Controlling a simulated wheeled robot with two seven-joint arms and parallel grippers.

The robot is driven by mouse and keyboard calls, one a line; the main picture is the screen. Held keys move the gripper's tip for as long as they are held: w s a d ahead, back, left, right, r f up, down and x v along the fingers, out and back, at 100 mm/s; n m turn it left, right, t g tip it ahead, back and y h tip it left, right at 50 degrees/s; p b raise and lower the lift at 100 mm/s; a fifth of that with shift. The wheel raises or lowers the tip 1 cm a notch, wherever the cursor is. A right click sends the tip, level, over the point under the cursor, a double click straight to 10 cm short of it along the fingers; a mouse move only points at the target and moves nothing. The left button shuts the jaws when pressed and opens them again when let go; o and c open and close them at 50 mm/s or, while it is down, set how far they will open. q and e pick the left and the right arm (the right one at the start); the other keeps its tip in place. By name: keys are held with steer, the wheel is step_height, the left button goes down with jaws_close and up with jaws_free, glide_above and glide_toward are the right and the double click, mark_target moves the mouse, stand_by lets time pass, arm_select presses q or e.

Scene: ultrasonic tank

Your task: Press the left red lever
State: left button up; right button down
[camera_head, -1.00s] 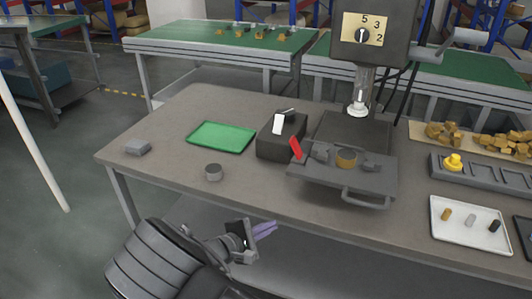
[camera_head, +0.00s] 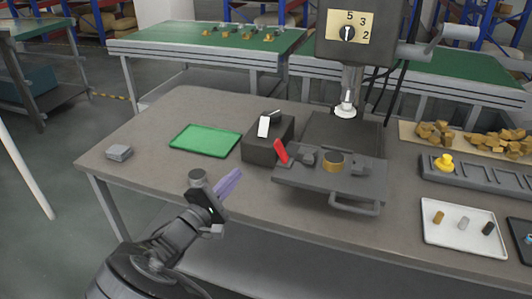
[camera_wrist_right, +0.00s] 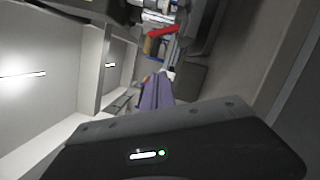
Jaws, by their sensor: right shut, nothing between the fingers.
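A red lever (camera_head: 281,152) stands tilted at the left end of a grey clamp fixture plate (camera_head: 312,180). It also shows near the top of the right wrist view (camera_wrist_right: 163,31). My right gripper (camera_head: 230,182), with purple fingers, is in front of and to the left of the lever, apart from it, near the table's front edge. Its fingers are together with nothing between them; they also show in the right wrist view (camera_wrist_right: 155,92). Only this one red lever shows in the head view. My left gripper is not in view.
A dark box (camera_head: 266,145) with a white switch stands just left of the lever. A green tray (camera_head: 205,140), a grey cylinder (camera_head: 197,177) and a small grey block (camera_head: 119,152) lie to the left. A handle (camera_head: 355,208) juts from the plate's front. A drill press column rises behind.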

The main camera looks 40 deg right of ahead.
mark_target(281, 151)
steer(key=shift+d, duration=0.15)
steer(key=d+r+p, duration=0.2)
steer(key=d+r, duration=0.1)
steer(key=d, duration=0.8)
steer(key=shift+w+p, duration=0.3)
steer(key=shift+w, duration=0.1)
